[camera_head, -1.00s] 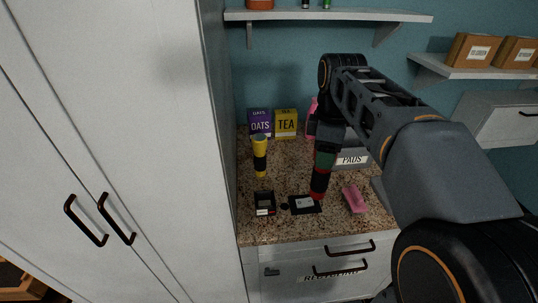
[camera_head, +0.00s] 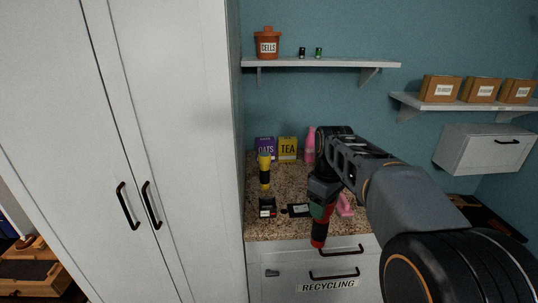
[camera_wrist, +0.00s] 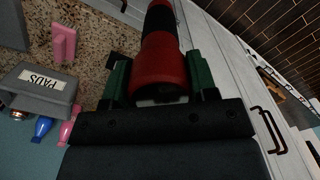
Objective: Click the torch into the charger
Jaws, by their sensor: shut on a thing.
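My gripper (camera_head: 320,211) is shut on a red torch with a black band (camera_head: 319,236). The torch hangs down, slightly tilted, and overlaps the counter's front edge and the drawer front in the head view. In the wrist view the red torch (camera_wrist: 163,55) sits between the green fingers of my gripper (camera_wrist: 160,80). A small black open-topped holder with a pale label (camera_head: 267,207) stands on the counter, left of my gripper. A flat black plate with a pale label (camera_head: 299,210) lies beside it, partly hidden by my gripper. I cannot tell which is the charger.
A yellow and black torch (camera_head: 264,171) stands upright behind the holder. Oats (camera_head: 265,148) and tea (camera_head: 288,149) boxes stand at the back. A pink object (camera_head: 345,206) lies right of my gripper. A tall cabinet borders the left.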

